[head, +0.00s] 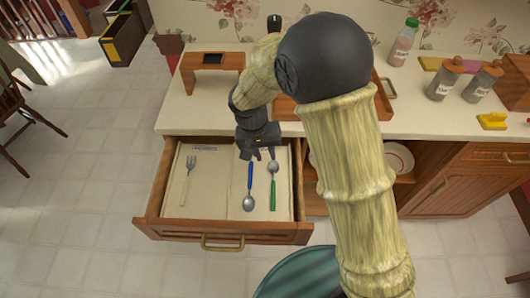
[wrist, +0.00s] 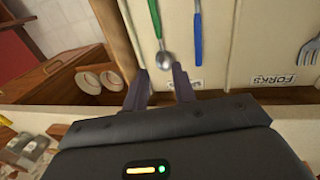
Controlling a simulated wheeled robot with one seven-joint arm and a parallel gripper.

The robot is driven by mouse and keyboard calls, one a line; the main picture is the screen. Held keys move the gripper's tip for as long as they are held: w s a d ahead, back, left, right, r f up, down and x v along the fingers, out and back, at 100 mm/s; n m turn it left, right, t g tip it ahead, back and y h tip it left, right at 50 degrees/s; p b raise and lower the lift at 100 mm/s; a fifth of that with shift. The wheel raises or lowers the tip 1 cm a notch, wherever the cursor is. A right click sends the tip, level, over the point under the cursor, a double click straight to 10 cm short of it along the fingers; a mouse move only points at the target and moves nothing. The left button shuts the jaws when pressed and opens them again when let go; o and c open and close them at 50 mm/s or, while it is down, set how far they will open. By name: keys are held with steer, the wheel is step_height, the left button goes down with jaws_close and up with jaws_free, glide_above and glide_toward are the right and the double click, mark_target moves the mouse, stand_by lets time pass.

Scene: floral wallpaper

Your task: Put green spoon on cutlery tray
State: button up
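The green spoon (head: 272,190) lies in the open drawer, with its metal bowl toward the back and its green handle toward the front. In the wrist view the green spoon (wrist: 155,20) shows its bowl just beyond the gap between my fingers. My gripper (head: 262,153) points down over the back of the drawer's right compartment. My gripper (wrist: 161,82) is open and empty, fingers apart. A wooden tray (head: 384,104) with a metal handle sits on the counter, partly hidden behind my arm; it seems to be the cutlery tray.
A blue spoon (head: 249,182) lies left of the green one. A fork (head: 187,180) lies in the left compartment. The drawer (head: 222,225) has wooden walls and a divider. A small wooden stand (head: 212,62), a bottle (head: 403,42) and jars (head: 445,78) stand on the counter.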

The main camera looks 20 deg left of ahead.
stand_by(0.4)
steer(key=s+d+r+m, duration=0.1)
steer(key=s+d+r, duration=0.1)
steer(key=d, duration=0.7)
steer(key=s+d+r+m+t+y, duration=0.1)
steer(key=s+d+r, duration=0.1)
steer(key=d, duration=0.7)
steer(key=s+d+r+m+t+y, duration=0.1)
steer(key=d+r, duration=0.3)
steer(key=d, duration=0.6)
steer(key=shift+s+r, duration=0.2)
steer(key=shift+s, duration=0.55)
